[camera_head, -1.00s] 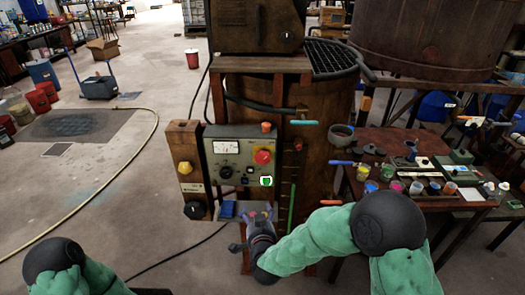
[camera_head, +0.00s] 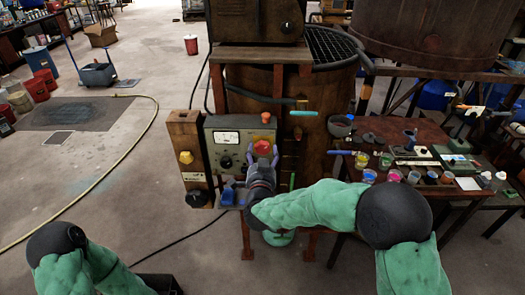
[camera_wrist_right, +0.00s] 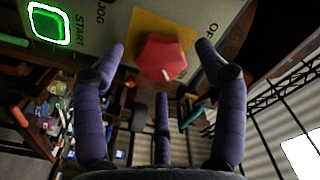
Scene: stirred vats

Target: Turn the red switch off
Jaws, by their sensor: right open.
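The red switch (camera_head: 262,146) is a faceted knob on a yellow plate on the grey control panel (camera_head: 226,123). In the right wrist view the red switch (camera_wrist_right: 163,57) shows a small white mark near its lower edge, and the lettering "OF", cut off, stands to its right. My right gripper (camera_head: 262,156) is in front of the knob. In the wrist view my right gripper (camera_wrist_right: 161,50) is open, with two purple fingers on either side of the knob, apparently apart from it, and a third finger below. My left arm shows at the lower left, its gripper out of view.
A lit green button (camera_wrist_right: 48,22) is beside the "START" lettering. A yellow knob (camera_head: 186,157) and a small orange knob (camera_head: 265,117) are near the switch. A cluttered bench (camera_head: 427,133) stands right; open floor lies left.

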